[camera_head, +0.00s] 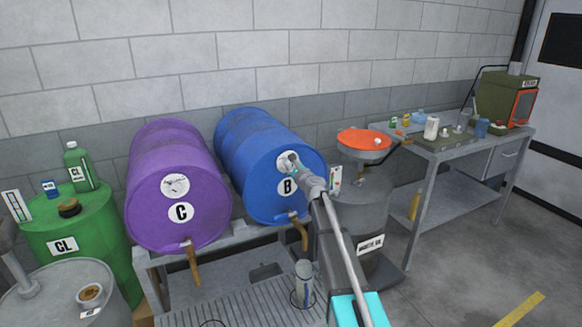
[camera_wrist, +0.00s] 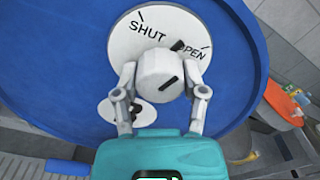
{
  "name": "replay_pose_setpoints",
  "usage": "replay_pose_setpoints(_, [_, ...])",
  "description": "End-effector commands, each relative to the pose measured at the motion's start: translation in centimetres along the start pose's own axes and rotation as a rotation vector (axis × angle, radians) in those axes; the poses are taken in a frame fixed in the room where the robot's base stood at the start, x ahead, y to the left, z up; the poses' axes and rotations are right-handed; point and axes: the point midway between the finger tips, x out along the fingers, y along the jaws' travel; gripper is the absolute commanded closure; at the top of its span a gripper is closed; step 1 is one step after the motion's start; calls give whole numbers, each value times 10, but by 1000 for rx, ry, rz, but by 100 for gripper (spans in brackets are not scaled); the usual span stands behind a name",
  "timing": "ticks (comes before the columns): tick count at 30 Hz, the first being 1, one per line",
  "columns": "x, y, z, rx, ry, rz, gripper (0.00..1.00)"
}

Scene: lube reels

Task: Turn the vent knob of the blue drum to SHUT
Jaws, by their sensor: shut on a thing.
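The blue drum (camera_head: 262,150), marked B, lies on its side on a rack. In the wrist view its blue end face (camera_wrist: 60,60) carries a white round dial (camera_wrist: 125,40) with SHUT at upper left and OPEN at right. The white vent knob (camera_wrist: 160,72) stands on the dial. My gripper (camera_wrist: 165,82) is shut on the knob, one finger on each side. A black pointer (camera_wrist: 179,46) at the knob's upper right edge covers the start of OPEN, clear of SHUT. In the head view my gripper (camera_head: 297,168) reaches the drum's face and partly hides the dial.
A purple drum (camera_head: 170,195), marked C, lies to the left of the blue one. Brown taps hang below both, above a grated tray (camera_head: 245,305). A dark drum with an orange funnel (camera_head: 363,143) stands to the right. A workbench (camera_head: 455,150) is farther right.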

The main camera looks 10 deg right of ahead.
Motion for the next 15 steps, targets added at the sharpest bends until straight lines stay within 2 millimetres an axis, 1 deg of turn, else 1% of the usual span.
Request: replay_pose_setpoints(15, [1, -1, 0, -490, -1, 0, 93])
